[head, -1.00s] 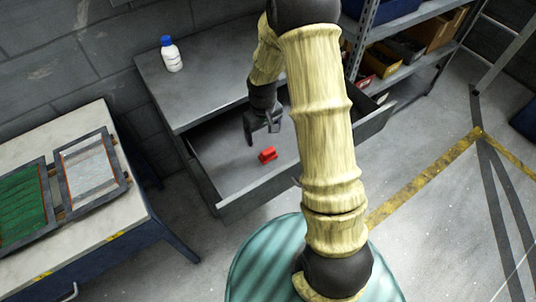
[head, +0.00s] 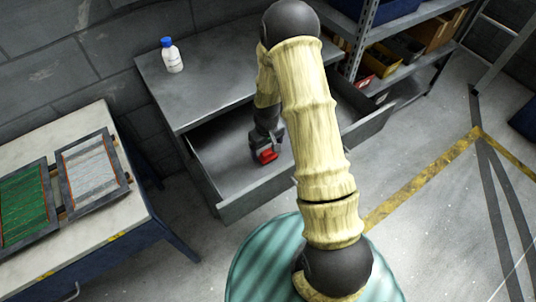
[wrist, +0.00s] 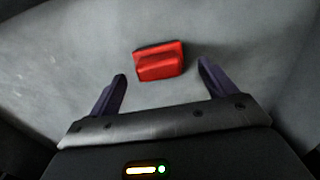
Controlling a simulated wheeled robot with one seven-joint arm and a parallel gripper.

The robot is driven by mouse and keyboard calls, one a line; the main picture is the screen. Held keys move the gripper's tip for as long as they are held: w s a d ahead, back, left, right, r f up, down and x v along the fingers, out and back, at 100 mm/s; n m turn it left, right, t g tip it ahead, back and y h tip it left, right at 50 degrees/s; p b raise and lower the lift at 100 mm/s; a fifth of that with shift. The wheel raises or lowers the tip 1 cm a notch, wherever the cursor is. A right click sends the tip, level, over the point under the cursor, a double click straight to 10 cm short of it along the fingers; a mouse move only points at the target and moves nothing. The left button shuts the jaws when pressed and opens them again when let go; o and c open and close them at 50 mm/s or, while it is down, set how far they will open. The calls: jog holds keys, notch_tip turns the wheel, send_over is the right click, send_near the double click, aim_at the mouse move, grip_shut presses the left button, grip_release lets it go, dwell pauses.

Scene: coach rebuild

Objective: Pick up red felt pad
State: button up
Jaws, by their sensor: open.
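The red felt pad (head: 267,156) is a small red block-like piece lying on the floor of the open grey drawer (head: 228,208). In the wrist view the red pad (wrist: 160,62) lies just beyond the fingertips, roughly centred between them, with a dark edge along its far side. My gripper (wrist: 161,70) is open, its two dark fingers spread wider than the pad and not seen touching it. In the head view my gripper (head: 265,148) is right at the pad and its fingertips are hard to make out.
The drawer walls stand around the gripper. A white bottle with a blue cap (head: 172,57) stands on the grey cabinet top (head: 205,85). A table with framed panels (head: 93,175) is at left. Shelving with bins (head: 385,55) is at upper right.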

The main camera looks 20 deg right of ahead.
jog(key=shift+f, duration=1.15)
jog(key=shift+s, duration=0.1)
jog(key=c, duration=1.2)
jog(key=shift+o, duration=0.2)
jog(key=shift+r, duration=0.15)
notch_tip(320, 180, up, 10)
jog(key=shift+f+b, duration=0.1)
jog(key=shift+b, duration=0.2)
jog(key=shift+d, duration=0.1)
